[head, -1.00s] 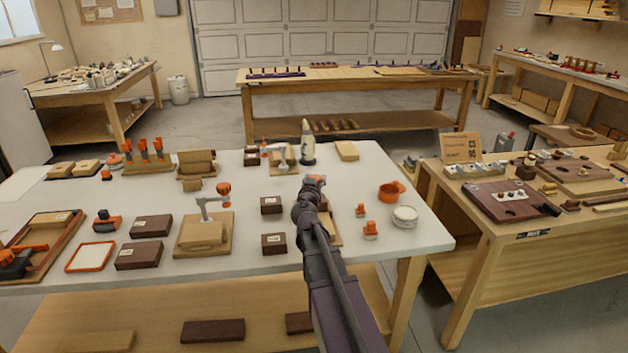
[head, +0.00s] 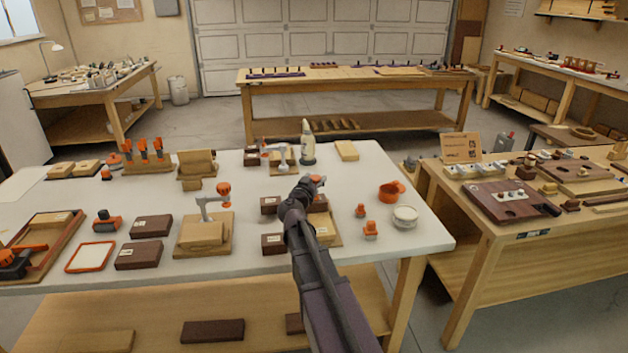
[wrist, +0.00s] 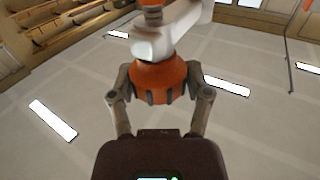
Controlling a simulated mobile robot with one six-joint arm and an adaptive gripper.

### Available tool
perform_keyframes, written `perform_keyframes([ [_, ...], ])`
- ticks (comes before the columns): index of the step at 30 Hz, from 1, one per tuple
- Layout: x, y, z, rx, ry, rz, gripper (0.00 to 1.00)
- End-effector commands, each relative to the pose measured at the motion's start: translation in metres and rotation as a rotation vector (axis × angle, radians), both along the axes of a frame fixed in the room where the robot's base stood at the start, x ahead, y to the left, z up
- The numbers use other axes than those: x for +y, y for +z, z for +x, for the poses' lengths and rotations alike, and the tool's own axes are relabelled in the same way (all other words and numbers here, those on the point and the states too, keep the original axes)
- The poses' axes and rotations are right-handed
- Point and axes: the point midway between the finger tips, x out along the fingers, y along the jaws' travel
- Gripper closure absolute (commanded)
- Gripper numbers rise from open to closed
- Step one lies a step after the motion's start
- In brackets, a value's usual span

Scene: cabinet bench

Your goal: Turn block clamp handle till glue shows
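The block clamp stands on a wooden base (head: 333,232) near the front right of the white table, largely hidden behind my arm. Its orange handle (head: 318,178) shows just past my gripper (head: 309,186) in the head view. In the wrist view the round, ribbed orange handle (wrist: 157,82) sits between the two fingers of my gripper (wrist: 160,88), which appear to touch it on both sides. The pale clamp arm (wrist: 172,35) is beyond it. The block joint is hidden, and I see no glue there.
A similar clamp (head: 215,205) with an orange knob stands to the left. Dark blocks (head: 270,205) lie close by. Small orange clamps (head: 370,231), an orange cup (head: 391,192) and a round white-topped tub (head: 404,216) are to the right. A glue bottle (head: 307,143) stands behind.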

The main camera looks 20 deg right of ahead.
Motion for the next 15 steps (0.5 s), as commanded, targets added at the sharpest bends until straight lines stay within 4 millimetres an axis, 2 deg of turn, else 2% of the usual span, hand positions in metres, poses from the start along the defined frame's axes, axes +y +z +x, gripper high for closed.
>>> perform_keyframes([
  [1,0.0000,0.0002,0.0008,0.000,0.000,0.000,0.14],
  [2,0.0000,0.0001,0.0007,0.000,0.000,0.000,0.05],
  [15,0.0007,-0.0003,-0.0012,-0.001,-0.001,0.002,0.05],
])
